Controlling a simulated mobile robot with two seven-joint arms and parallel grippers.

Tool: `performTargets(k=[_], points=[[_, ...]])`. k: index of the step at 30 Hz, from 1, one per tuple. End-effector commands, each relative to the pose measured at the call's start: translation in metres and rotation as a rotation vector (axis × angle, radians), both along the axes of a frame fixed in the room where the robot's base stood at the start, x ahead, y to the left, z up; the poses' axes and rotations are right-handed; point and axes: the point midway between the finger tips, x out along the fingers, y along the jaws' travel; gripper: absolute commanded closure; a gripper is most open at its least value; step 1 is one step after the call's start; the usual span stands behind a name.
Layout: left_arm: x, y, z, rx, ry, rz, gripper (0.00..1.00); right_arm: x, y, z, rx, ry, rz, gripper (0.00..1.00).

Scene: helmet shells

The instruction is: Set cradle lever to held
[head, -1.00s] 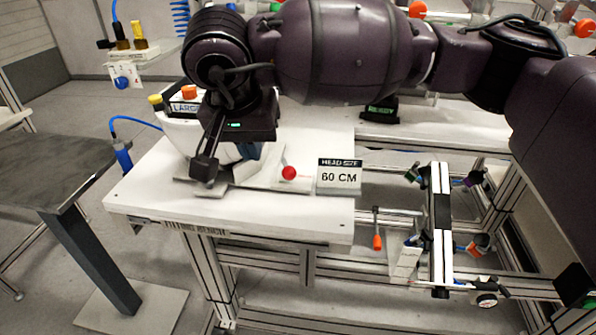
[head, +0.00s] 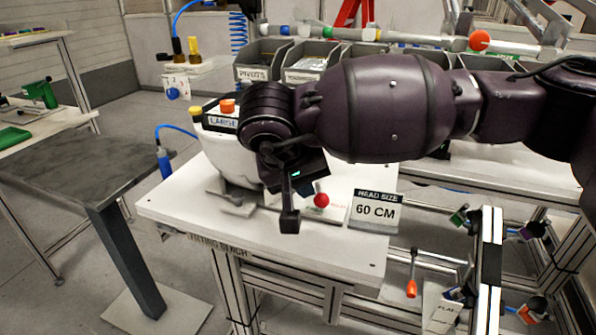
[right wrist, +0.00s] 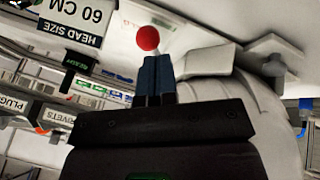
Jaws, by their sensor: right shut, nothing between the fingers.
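The cradle lever shows as a red ball knob (head: 321,200) on the white fitting bench (head: 180,208), left of the 60 CM head size card. My right gripper (head: 289,222) is shut and empty, just left of the knob in the head view. In the right wrist view the red knob (right wrist: 148,38) stands just beyond the closed blue-grey fingertips (right wrist: 156,72), with a short pale stem beside them. I cannot tell whether they touch. My gripper and arm hide part of the white shell (head: 222,150) behind. My left gripper is out of view.
The head size card (head: 375,210) stands close to the right of the knob. A grey plate (head: 232,203) lies to the left. Grey bins (head: 262,62) line the back, and a framed rack (head: 487,260) stands at the right. The bench's front strip is clear.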

Motion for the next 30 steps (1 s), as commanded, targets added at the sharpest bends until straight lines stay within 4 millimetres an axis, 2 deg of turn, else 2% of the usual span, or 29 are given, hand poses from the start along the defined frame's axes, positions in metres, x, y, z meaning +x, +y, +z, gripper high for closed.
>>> performTargets(k=[3, 8, 17, 30], points=[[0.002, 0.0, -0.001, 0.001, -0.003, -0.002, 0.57, 0.006, -0.004, -0.013, 0.0, 0.002, -0.002, 1.0], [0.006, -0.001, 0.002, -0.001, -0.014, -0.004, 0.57, 0.01, -0.006, -0.02, 0.001, -0.001, -0.002, 1.0], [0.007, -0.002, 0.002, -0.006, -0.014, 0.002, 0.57, 0.01, -0.007, -0.021, 0.001, -0.002, -0.001, 1.0], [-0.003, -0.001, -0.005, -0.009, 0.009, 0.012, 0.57, 0.009, -0.011, -0.02, 0.0, -0.002, 0.056, 1.0]])
